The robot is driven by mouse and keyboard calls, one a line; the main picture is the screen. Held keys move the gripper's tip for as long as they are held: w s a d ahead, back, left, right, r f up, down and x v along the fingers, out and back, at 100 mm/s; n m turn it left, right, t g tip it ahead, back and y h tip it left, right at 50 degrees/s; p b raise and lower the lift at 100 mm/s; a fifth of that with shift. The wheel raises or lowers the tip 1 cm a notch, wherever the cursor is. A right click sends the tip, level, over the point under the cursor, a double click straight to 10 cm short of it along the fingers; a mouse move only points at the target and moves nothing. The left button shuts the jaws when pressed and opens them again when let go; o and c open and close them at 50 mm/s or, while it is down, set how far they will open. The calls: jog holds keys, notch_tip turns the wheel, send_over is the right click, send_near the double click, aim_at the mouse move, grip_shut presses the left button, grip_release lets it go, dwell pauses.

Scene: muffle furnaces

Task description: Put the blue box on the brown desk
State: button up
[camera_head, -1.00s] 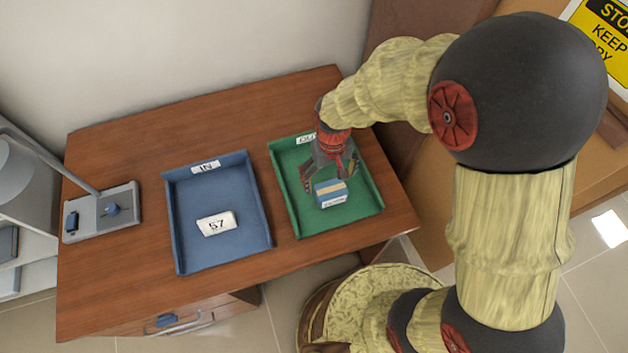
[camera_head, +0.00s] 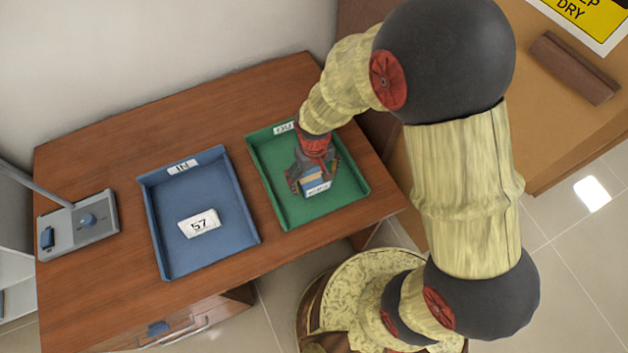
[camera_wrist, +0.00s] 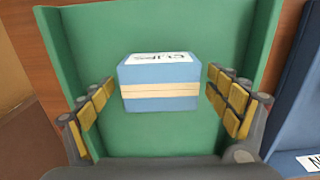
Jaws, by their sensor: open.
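The blue box (camera_head: 315,182) sits in the green tray (camera_head: 345,206) on the brown desk (camera_head: 100,160). In the wrist view the blue box (camera_wrist: 160,75) has a white "CLIPS" label on top and a tan band around its side. My gripper (camera_head: 313,178) is over the green tray, with its fingers on both sides of the box. In the wrist view my gripper (camera_wrist: 162,105) is open, and gaps show between the yellow finger pads and the box.
A blue tray (camera_head: 253,232) marked "IN" stands left of the green one and holds a white "57" tag (camera_head: 199,224). A lamp base (camera_head: 80,226) is at the desk's left. Bare desk lies behind the trays and along the front edge.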

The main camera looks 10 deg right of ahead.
aim_at(314, 177)
jog(key=shift+c, duration=1.1)
jog(key=c, duration=1.1)
jog(key=shift+c, duration=0.6)
jog(key=shift+r, duration=0.1)
jog(key=shift+r+p, duration=0.3)
jog(key=shift+r, duration=0.2)
notch_tip(314, 177, up, 3)
jog(key=shift+w+f+p, duration=0.1)
jog(key=shift+f+p, duration=0.1)
jog(key=shift+p, duration=0.45)
jog(key=s+d+r+p, duration=0.4)
jog(key=s+d+r, duration=0.3)
jog(key=s+r, duration=0.2)
jog(key=s, duration=0.2)
jog(key=shift+s+d+r, duration=0.15)
jog(key=shift+s+d, duration=0.25)
